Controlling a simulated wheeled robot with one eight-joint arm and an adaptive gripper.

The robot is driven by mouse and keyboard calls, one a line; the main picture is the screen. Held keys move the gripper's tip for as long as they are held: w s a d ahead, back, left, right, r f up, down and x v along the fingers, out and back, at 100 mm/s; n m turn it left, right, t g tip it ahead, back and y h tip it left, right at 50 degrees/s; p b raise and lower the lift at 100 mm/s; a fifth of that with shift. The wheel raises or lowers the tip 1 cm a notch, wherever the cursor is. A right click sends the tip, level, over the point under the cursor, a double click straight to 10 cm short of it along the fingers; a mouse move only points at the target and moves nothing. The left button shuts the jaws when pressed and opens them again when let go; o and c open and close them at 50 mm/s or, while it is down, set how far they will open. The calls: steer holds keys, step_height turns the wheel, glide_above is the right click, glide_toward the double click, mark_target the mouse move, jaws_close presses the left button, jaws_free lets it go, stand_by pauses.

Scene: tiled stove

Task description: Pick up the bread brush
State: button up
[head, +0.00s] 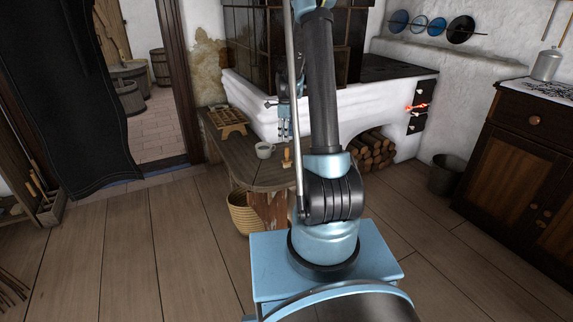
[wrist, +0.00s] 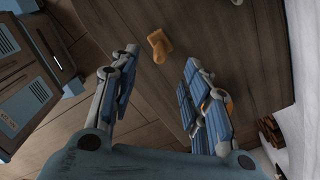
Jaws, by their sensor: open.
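A small orange-brown wooden piece that looks like the bread brush (head: 287,158) stands on the table, just right of a white mug. In the wrist view the wooden piece (wrist: 158,46) lies beyond my fingertips, between their lines and apart from both. My gripper (wrist: 157,68) is open and empty, its two blue-padded fingers spread wide above the tabletop. In the head view my gripper (head: 285,130) hangs over the table, partly beside my arm. Another orange bit (wrist: 229,103) shows behind the right finger, mostly hidden; I cannot tell what it is.
The wooden table (head: 262,178) also bears the white mug (head: 265,150) and a wooden rack (head: 228,120) at its far left. The white stove (head: 375,108) rises close behind it. A wicker basket (head: 243,212) stands on the floor below. Open floor lies to the left.

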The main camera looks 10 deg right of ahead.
glide_above(287, 158)
steer(key=f, duration=0.3)
steer(key=w+f, duration=0.1)
steer(key=f, duration=0.1)
steer(key=shift+a+f, duration=0.1)
steer(key=shift+a, duration=0.1)
steer(key=shift+d+f, duration=0.15)
steer(key=shift+f, duration=0.8)
steer(key=shift+d+f, duration=0.15)
steer(key=shift+f, duration=1.6)
steer(key=shift+c, duration=0.6)
jaws_close()
